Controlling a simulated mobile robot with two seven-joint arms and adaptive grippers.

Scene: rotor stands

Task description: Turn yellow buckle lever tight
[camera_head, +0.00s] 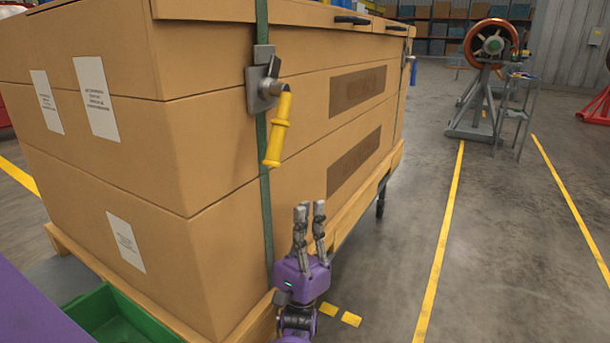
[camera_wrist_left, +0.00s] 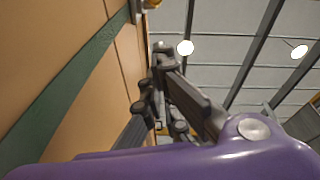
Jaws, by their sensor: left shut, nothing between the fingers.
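The yellow buckle lever (camera_head: 278,130) hangs down, slightly tilted, from a grey metal buckle (camera_head: 258,88) on the side of a large cardboard crate (camera_head: 225,150). A green strap (camera_head: 266,215) runs vertically through the buckle and also shows in the left wrist view (camera_wrist_left: 65,92). My left gripper (camera_head: 310,211) points upward below and right of the lever, apart from it. It is shut with nothing in it. In the left wrist view, its dark fingers (camera_wrist_left: 165,85) show beside the crate wall, and a small yellow part shows at the top edge. My right gripper is not in view.
The crate stands on a wooden pallet (camera_head: 352,222). A green bin (camera_head: 110,312) lies at the lower left. A rotor stand (camera_head: 478,110) is at the back right. The floor right of the crate is clear, with yellow lines (camera_head: 440,240).

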